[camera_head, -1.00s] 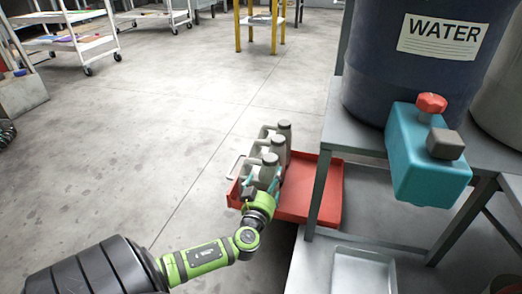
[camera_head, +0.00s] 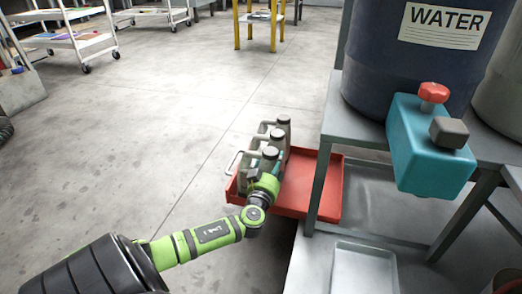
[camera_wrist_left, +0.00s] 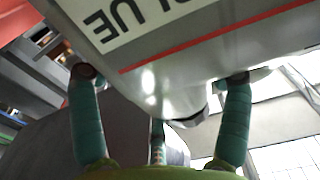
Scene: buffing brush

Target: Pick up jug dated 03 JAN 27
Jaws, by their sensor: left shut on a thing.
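Three grey jugs with dark round caps stand in a row at the left end of a red tray: the far jug (camera_head: 283,122), the middle jug (camera_head: 276,137) and the near jug (camera_head: 270,154). My left gripper (camera_head: 262,174) is at the near jug, and my wrist hides much of that jug. In the left wrist view, the teal fingers of the left gripper (camera_wrist_left: 160,85) are shut on a grey jug (camera_wrist_left: 180,70). Its upside-down label shows "LUE" and a red line. No date is legible in either view. My right gripper is not in view.
The red tray (camera_head: 322,190) is empty on its right side, beside the grey metal stand (camera_head: 328,160). A dark WATER drum (camera_head: 390,75) with a teal block (camera_head: 415,160) is on the stand. A pale tray (camera_head: 365,270) lies lower right.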

